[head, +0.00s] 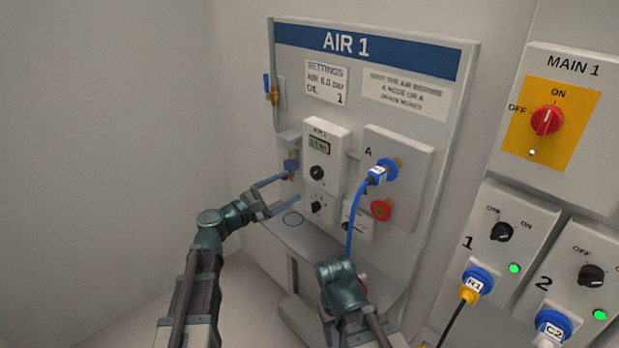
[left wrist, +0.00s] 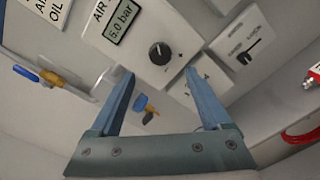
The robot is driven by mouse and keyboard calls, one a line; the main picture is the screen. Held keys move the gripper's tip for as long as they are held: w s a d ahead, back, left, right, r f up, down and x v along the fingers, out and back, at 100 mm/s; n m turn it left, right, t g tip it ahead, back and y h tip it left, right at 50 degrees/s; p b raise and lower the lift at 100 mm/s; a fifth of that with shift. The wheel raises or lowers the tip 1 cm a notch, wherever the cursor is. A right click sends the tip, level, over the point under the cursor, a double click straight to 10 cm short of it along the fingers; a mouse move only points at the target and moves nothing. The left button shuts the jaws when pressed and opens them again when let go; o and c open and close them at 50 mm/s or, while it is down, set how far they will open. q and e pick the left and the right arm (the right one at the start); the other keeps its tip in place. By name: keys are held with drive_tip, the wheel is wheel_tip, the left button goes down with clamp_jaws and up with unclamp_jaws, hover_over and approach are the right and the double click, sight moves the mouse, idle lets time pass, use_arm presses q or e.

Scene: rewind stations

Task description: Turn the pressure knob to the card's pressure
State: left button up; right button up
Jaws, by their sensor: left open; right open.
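The settings card (head: 326,82) on the AIR 1 panel reads AIR 6.0 bar, OIL 1. The pressure knob (head: 317,172) is black with a pale mark and sits below a small display (head: 319,145). In the left wrist view the knob (left wrist: 160,53) shows whole, and the display (left wrist: 121,20) appears to read 5.0 bar. My left gripper (head: 290,193) is open and empty, left of and below the knob in the head view. In the wrist view its fingertips (left wrist: 159,72) lie either side of the knob's lower edge, apart from it. My right gripper (head: 336,273) is lower right; its fingers are hidden.
A smaller black knob (head: 316,207) sits below. A blue-handled valve (head: 270,88) is at the panel's left edge.

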sight(314, 175)
use_arm(q)
drive_tip(key=x, duration=0.9)
drive_tip(key=shift+s, duration=0.1)
drive_tip(key=shift+f, duration=0.1)
clamp_jaws()
